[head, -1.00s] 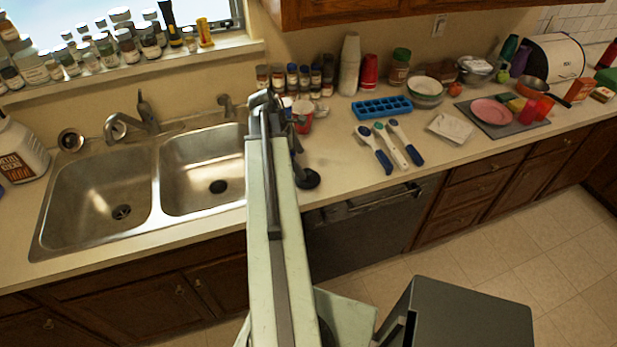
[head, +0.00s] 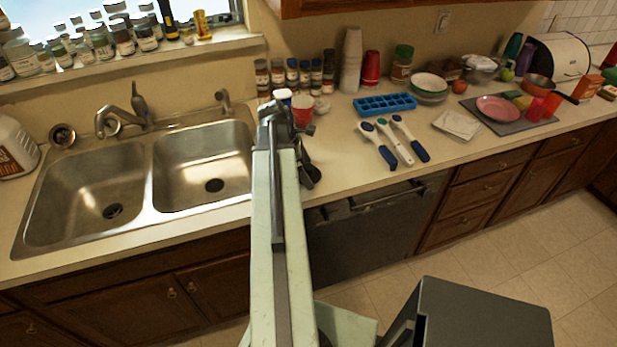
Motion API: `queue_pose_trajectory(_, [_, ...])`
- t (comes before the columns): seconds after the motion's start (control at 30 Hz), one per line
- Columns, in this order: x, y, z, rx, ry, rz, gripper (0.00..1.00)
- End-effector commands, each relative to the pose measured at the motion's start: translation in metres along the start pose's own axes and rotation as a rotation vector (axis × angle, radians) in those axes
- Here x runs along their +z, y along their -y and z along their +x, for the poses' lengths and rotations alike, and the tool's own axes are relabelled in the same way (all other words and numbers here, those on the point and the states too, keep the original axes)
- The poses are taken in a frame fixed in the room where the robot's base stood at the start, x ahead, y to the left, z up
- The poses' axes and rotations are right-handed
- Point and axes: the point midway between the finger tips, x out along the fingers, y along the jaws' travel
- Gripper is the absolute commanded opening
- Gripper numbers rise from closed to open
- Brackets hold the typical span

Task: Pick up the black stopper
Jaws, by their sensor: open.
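I cannot clearly make out a black stopper. A dark round spot (head: 214,185) lies at the drain of the right sink basin (head: 190,165); I cannot tell whether it is a stopper or the open drain. My gripper (head: 309,170) is at the far end of my arm, over the counter just right of the sink. Its dark fingers and round tip show partly, with nothing seen between them. It is open. My arm hides part of the counter there.
A faucet (head: 138,112) stands behind the sink. A red-and-white cup (head: 302,109) and several spice jars (head: 290,77) stand beyond my gripper. Blue-handled utensils (head: 395,142) and a blue ice tray (head: 384,104) lie to the right. Bare counter lies between my gripper and the utensils.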

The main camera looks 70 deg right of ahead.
Motion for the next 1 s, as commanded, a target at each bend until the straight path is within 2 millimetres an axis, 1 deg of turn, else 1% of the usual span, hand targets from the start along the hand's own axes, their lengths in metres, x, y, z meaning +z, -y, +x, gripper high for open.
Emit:
queue_pose_trajectory(0.07, [0.001,0.000,-0.002,0.000,0.000,0.000,0.99])
queue_pose_trajectory(0.17, [0.001,0.000,-0.002,0.000,0.000,0.000,0.74])
queue_pose_trajectory(0.2, [0.001,0.000,-0.002,0.000,0.000,0.000,0.63])
queue_pose_trajectory(0.27, [0.001,0.000,-0.002,0.000,0.000,0.001,0.46])
queue_pose_trajectory(0.3, [0.001,0.000,-0.002,0.000,0.000,0.001,0.43])
queue_pose_trajectory(0.57, [0.002,0.000,-0.004,0.000,0.000,0.001,0.43])
queue_pose_trajectory(0.77, [0.006,0.000,-0.021,0.001,0.000,-0.003,0.43])
queue_pose_trajectory(0.93, [0.014,0.000,-0.044,0.003,0.000,-0.006,0.43])
queue_pose_trajectory(1.0, [0.005,0.014,-0.041,0.003,0.000,-0.007,0.43])
